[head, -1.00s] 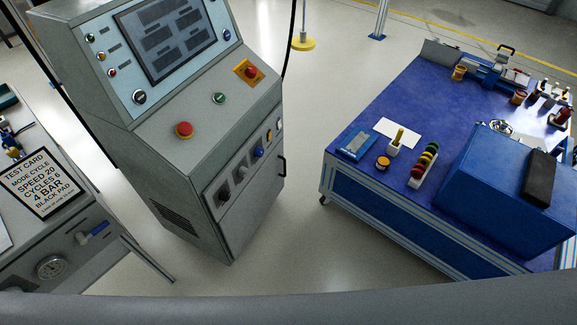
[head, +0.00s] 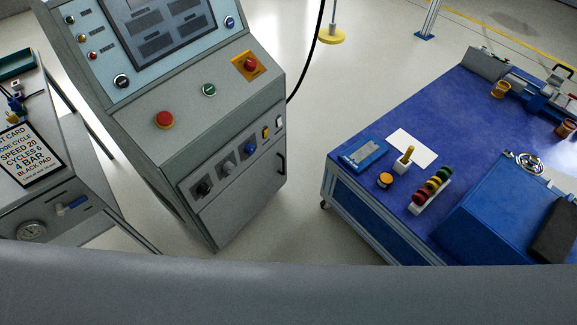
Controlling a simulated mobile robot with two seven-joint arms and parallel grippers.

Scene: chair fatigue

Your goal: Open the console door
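The grey console (head: 130,150) stands left of centre, tilted in the picture, with a screen (head: 160,30) on its upper panel. Its front door (head: 245,195) lies below a row of knobs and switches and looks shut. A dark bar handle (head: 282,164) sits at the door's right edge. Neither of my grippers shows in the head view, so I cannot see whether they are open or shut. A wide grey band across the bottom hides the floor nearest me.
A blue-topped workbench (head: 350,185) stands at the right, bearing a blue box (head: 500,210). A grey table with a test card (head: 28,155) and gauge is at the left. Floor (head: 300,200) is clear between console and workbench. A yellow-based post (head: 331,36) stands behind.

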